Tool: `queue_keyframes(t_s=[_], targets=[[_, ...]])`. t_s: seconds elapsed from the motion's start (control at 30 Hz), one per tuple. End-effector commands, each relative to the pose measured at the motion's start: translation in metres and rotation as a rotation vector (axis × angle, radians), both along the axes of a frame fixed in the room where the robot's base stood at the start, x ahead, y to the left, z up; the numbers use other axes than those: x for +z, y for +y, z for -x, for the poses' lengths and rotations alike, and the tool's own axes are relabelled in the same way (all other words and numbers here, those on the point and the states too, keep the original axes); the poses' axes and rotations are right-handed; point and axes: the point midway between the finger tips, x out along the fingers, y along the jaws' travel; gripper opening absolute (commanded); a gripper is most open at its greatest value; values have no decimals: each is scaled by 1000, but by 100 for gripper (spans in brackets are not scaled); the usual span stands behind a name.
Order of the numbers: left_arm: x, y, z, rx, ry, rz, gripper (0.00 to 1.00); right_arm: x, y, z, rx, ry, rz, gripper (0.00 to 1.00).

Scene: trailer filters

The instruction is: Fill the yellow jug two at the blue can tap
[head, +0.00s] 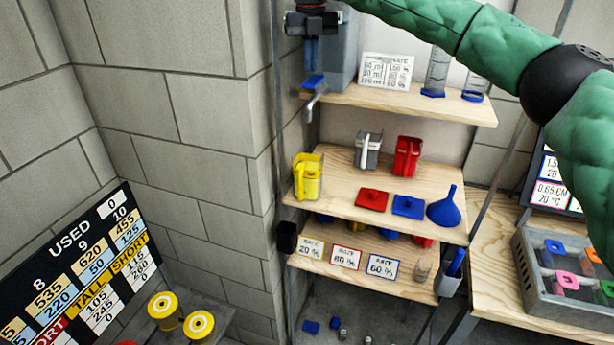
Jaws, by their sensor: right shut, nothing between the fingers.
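The yellow jug (308,178) stands upright at the left front end of the middle shelf, below the tap. The can (345,50) is a grey block at the left end of the top shelf. Its tap has a blue lever (313,81) and a metal spout (313,103) pointing down past the shelf edge. No stream shows below the spout, and the jug's inside is too small to judge. My right gripper (312,66) points down just above the blue lever, shut and empty; I cannot tell whether it touches. My left gripper is out of view.
A grey jug (368,149) and a red jug (407,156) stand behind on the middle shelf (335,205). Red and blue lids and a blue funnel (444,208) lie to the right. Glass cylinders (437,72) stand on the top shelf. A grey crate (555,290) sits at the right.

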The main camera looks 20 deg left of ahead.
Motion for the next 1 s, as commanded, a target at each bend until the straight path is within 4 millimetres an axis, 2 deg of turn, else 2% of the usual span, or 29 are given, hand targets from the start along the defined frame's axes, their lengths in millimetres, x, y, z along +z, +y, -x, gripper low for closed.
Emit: queue_keyframes(t_s=[0.5, 1.0], targets=[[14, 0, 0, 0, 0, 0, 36, 43, 0, 0, -1, -2, -1, 0], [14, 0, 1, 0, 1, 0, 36, 45, 0, 0, 0, -1, 0, 0]])
